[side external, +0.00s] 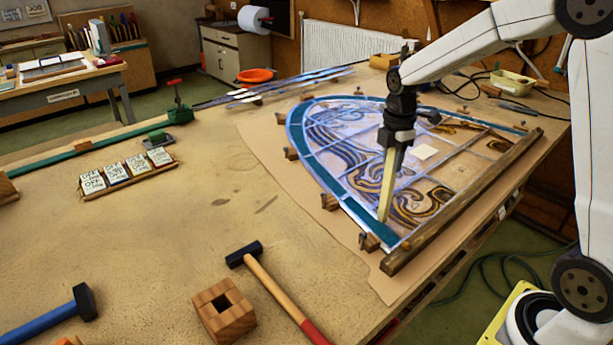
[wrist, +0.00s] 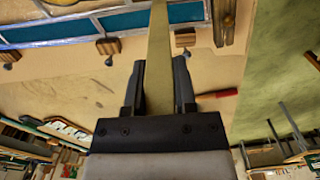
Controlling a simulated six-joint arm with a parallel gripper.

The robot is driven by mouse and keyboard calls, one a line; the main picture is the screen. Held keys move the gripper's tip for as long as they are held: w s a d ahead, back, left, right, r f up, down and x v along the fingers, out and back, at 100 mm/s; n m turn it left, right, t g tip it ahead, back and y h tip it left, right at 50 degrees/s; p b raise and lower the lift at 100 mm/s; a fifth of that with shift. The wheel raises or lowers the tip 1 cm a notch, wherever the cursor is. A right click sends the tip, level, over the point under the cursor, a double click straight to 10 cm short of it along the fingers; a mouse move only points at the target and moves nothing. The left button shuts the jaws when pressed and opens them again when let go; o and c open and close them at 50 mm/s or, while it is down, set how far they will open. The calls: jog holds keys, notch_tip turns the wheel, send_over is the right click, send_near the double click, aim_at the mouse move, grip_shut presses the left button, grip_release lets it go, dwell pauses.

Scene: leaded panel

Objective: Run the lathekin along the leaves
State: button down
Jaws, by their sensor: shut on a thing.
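My gripper (side external: 398,118) is shut on the lathekin (side external: 387,185), a long flat pale wooden strip pointing down. In the wrist view the lathekin (wrist: 159,60) runs out between the two dark fingers (wrist: 160,88). Its lower end is at the near border of the leaded panel (side external: 330,165), close to the teal glass; I cannot tell whether it touches the lead. The panel is an arched piece with a teal border, pale lead lines and swirling blue and amber patterns. The panel's edge (wrist: 120,22) crosses the top of the wrist view.
Wooden blocks and nails surround the panel, and a dark wooden batten (side external: 460,200) lies along its right side. A hammer (side external: 275,290), a wooden block with a square hole (side external: 223,312) and a blue-handled hammer (side external: 50,315) lie in front.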

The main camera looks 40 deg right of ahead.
jog(key=shift+s+r, duration=0.1)
jog(key=shift+s, duration=0.35)
jog(key=shift+s+a, duration=0.1)
jog(key=shift+s+a, duration=0.2)
jog(key=shift+s, duration=0.75)
jog(key=shift+s, duration=0.2)
jog(key=shift+s+a+f, duration=0.1)
jog(key=shift+s, duration=0.4)
jog(key=shift+s+a+f, duration=0.1)
jog(key=shift+s, duration=0.4)
jog(key=shift+s, duration=0.1)
jog(key=shift+s+a, duration=0.25)
jog(key=shift+s, duration=0.8)
jog(key=shift+r, duration=0.2)
